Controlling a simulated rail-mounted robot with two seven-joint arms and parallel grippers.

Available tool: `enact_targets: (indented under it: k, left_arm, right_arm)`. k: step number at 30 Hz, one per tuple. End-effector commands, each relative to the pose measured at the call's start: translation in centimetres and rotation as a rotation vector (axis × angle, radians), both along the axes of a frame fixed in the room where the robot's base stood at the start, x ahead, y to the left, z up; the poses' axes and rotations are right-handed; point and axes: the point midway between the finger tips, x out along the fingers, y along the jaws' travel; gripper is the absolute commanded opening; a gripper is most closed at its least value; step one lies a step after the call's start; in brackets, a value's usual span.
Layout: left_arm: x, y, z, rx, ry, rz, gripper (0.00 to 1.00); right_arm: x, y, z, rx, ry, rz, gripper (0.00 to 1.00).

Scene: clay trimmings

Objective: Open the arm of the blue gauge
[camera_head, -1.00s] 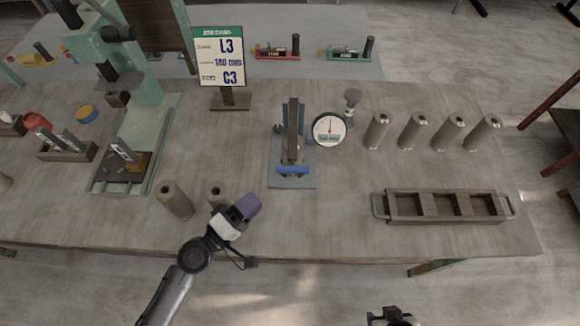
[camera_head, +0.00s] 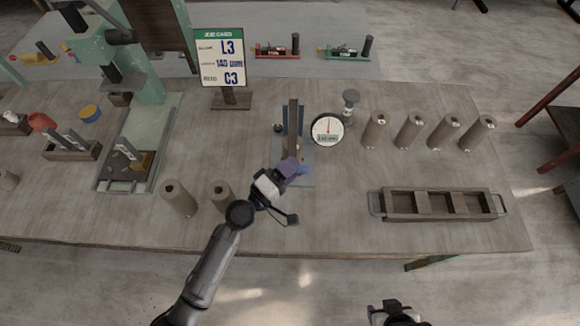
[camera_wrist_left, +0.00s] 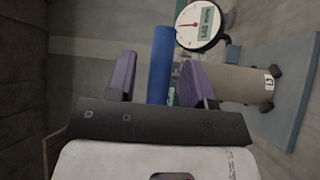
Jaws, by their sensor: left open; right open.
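The blue gauge has a blue base plate (camera_head: 307,181), an upright post with a dark grey bar (camera_head: 293,116), and a round white dial (camera_head: 328,129) with a red needle. My left gripper (camera_head: 295,167) is over the gauge's near end, partly hiding its blue handle (camera_head: 304,170). In the left wrist view, the blue handle (camera_wrist_left: 161,62) lies between the two parted purple fingers of my left gripper (camera_wrist_left: 158,75). The dial (camera_wrist_left: 200,24) and base plate (camera_wrist_left: 287,78) show beyond. Whether the fingers touch the handle cannot be told. My right gripper (camera_head: 392,310) is at the bottom edge, away from the table.
Two grey-brown cylinders (camera_head: 178,198) stand left of my left gripper. Several more (camera_head: 410,130) stand at the right, behind a wooden tray (camera_head: 437,214) with compartments. A green press (camera_head: 150,130) and a sign (camera_head: 220,56) stand at the left. Red (camera_head: 277,50) and green (camera_head: 347,52) gauges are behind.

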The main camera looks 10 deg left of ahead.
Motion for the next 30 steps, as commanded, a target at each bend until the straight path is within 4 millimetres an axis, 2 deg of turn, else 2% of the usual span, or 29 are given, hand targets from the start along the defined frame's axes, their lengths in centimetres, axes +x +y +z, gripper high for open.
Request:
enact_targets:
  k: [7,22,30]
  left_arm:
    - [0.01,-0.03,0.01,0.0,0.0,0.0,0.47]
    - [-0.01,-0.01,0.03,-0.001,-0.001,0.0,0.0]
    - [0.0,-0.01,0.09,0.0,0.0,0.0,0.0]
  right_arm:
    - [0.0,0.12,0.0,0.004,0.0,-0.003,0.52]
    - [0.01,0.35,0.02,0.012,0.0,-0.008,0.52]
    - [0.01,0.3,0.09,0.011,0.0,-0.006,0.52]
